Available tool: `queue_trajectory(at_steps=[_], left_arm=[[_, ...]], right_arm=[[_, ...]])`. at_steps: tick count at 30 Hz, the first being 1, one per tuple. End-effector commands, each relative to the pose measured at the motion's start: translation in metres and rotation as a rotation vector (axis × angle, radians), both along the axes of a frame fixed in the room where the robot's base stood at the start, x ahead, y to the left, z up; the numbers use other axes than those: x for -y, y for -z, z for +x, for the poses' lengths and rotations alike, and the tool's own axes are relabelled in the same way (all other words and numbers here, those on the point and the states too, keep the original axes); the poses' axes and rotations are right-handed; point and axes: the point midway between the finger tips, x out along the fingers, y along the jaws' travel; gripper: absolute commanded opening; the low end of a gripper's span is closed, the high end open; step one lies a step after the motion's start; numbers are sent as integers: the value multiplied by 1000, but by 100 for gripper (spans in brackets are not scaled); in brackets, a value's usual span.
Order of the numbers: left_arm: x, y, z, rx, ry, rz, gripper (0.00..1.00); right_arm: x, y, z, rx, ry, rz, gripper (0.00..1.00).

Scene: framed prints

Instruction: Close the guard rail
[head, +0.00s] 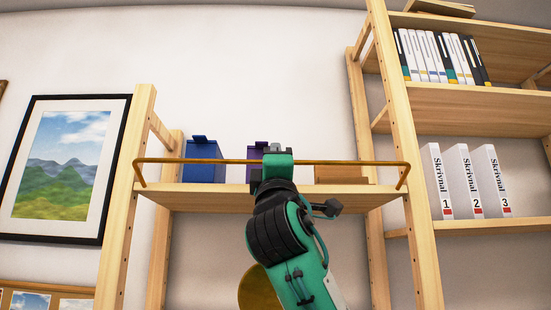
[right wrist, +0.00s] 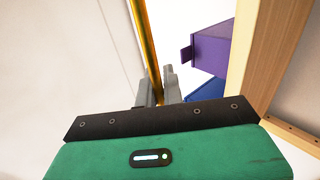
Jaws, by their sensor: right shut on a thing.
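The guard rail (head: 210,161) is a thin brass-coloured bar across the front of a wooden shelf, bent at both ends toward the posts. In the head view it sits a little above the shelf board's front edge (head: 200,199). My right gripper (head: 276,152) is shut on the rail near its middle and hides that part. In the right wrist view the rail (right wrist: 143,40) runs down between the fingers of the gripper (right wrist: 158,88). My left gripper is not in view.
Behind the rail stand a blue box (head: 204,163), a purple box (head: 256,152), partly hidden, and a low wooden item (head: 340,174). Wooden posts (head: 127,190) flank the shelf. Taller shelves with books and white binders (head: 472,180) stand right. A framed landscape print (head: 60,165) hangs left.

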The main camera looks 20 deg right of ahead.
Motion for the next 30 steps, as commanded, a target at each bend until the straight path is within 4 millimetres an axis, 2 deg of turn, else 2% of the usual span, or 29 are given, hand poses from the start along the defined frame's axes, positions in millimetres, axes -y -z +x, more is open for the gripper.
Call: queue_trajectory(at_steps=[1,12,30], left_arm=[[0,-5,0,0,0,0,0],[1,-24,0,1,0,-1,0],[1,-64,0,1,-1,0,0]], right_arm=[[1,-7,1,-42,-2,15,0],[7,-24,21,-382,1,113,0],[19,-32,60,-897,5,260,0]])
